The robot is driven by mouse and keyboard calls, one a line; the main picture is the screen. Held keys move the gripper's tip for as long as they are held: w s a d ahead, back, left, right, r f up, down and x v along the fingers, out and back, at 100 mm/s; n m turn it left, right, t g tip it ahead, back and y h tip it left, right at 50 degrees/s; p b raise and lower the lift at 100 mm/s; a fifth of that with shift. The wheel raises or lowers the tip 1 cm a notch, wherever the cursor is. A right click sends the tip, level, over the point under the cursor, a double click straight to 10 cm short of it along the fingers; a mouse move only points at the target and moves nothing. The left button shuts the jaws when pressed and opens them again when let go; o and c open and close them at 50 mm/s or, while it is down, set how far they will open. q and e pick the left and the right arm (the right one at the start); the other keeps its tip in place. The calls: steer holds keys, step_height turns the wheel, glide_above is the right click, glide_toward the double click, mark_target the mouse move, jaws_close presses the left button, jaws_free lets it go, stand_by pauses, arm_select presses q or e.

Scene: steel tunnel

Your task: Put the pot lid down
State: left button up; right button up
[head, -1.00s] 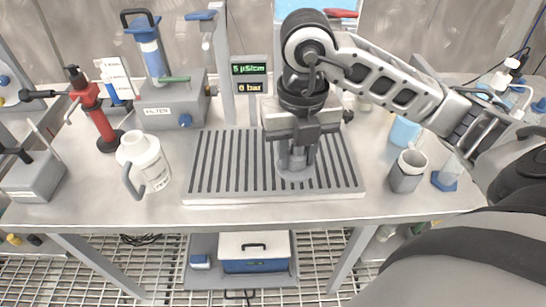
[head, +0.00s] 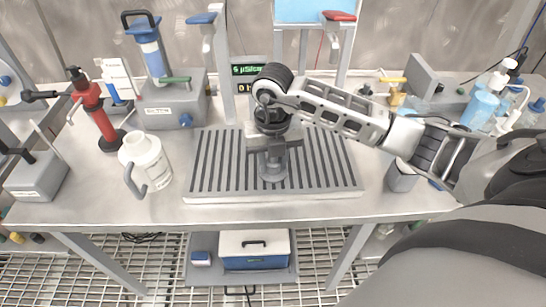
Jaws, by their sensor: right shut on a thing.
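My right gripper (head: 270,150) points down over the slatted grey draining tray (head: 325,191), a little left of its right half. It is shut on a small round grey piece, which looks like the pot lid (head: 273,176). The fingers and wrist cover the upper part of the lid. The lid's lower edge is over the slats; I cannot tell whether it touches them. My left gripper is not in view.
A white handled jug (head: 146,160) stands left of the tray, with a red pump (head: 99,121) behind it. The filter unit (head: 170,101) and tap posts stand at the back. A grey cup (head: 401,177) is at the right, partly under my arm. Slats left of the gripper are clear.

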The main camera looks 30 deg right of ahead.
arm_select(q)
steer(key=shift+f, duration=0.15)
arm_select(e)
steer(key=shift+f, duration=0.1)
steer(key=o, duration=1)
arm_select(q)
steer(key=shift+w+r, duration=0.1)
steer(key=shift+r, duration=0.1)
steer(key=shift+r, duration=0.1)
arm_select(e)
steer(key=shift+r, duration=0.6)
step_height(320, 180, up, 10)
steer(key=shift+f, duration=0.1)
steer(key=shift+r, duration=0.65)
